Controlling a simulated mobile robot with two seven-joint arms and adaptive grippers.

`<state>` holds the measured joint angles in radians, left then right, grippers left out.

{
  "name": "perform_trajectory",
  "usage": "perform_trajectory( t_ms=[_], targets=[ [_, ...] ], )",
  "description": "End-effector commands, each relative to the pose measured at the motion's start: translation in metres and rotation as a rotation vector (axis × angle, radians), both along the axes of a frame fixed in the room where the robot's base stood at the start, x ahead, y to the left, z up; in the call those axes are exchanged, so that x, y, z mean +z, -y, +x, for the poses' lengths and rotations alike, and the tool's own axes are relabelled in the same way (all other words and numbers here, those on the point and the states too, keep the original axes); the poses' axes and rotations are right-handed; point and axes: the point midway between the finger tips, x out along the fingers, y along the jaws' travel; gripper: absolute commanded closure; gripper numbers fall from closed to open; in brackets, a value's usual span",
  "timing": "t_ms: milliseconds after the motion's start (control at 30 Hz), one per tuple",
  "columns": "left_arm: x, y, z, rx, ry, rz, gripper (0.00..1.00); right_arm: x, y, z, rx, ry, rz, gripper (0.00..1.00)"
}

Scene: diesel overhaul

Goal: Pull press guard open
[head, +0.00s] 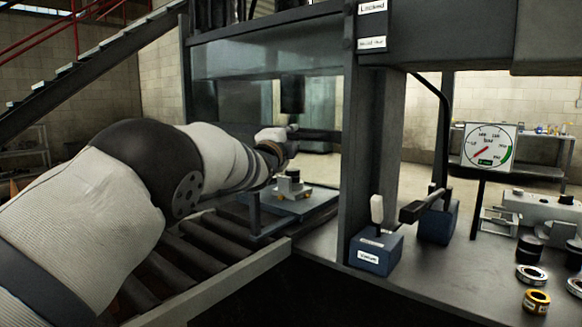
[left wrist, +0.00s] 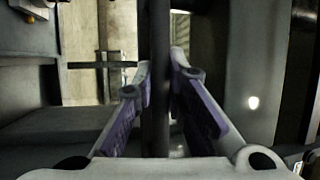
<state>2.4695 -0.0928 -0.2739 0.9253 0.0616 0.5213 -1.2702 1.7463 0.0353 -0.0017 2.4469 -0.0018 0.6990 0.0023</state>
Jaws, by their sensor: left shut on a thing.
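The press guard (head: 262,60) is a see-through panel across the upper opening of the dark press frame (head: 370,140). A dark bar (left wrist: 155,50) runs upright through the left wrist view, and looks like the guard's handle or rail. My left gripper (left wrist: 160,80) has its two purple-padded fingers on either side of this bar and is shut on it. In the head view my left arm reaches in from the left to the press opening; its fingertips are hard to make out there. A black ram (head: 292,95) hangs near the hand. My right gripper is not in view.
A small fixture (head: 291,187) stands on a plate below my wrist, beside a roller conveyor (head: 190,260). Right of the post are a blue control box (head: 376,252) with a pale lever, a black-handled lever (head: 425,206), a gauge (head: 489,146) and several rings on the bench.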

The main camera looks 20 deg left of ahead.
Motion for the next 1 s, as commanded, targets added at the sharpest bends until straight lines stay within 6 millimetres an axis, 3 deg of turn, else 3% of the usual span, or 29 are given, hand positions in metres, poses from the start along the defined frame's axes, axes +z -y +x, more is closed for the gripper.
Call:
perform_trajectory(
  t_ms=[33,100,300,767,800,867,1000],
  targets=[
    [0.014,0.001,-0.001,-0.002,0.009,0.001,1.00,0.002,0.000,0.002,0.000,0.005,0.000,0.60],
    [0.024,0.001,-0.001,-0.002,0.007,-0.001,1.00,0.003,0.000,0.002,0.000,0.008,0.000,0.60],
    [0.041,0.001,0.000,-0.002,0.004,0.000,1.00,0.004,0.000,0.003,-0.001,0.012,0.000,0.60],
    [0.044,0.000,0.000,-0.001,0.000,-0.001,1.00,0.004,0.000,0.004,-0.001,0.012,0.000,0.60],
    [0.044,0.000,0.000,-0.001,0.000,-0.001,0.81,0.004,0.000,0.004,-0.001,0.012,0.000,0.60],
    [0.043,0.000,0.001,-0.001,-0.001,-0.001,0.68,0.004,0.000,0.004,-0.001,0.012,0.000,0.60],
    [0.042,0.000,0.001,0.000,-0.002,0.000,0.67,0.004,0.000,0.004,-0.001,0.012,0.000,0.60]
  ],
)
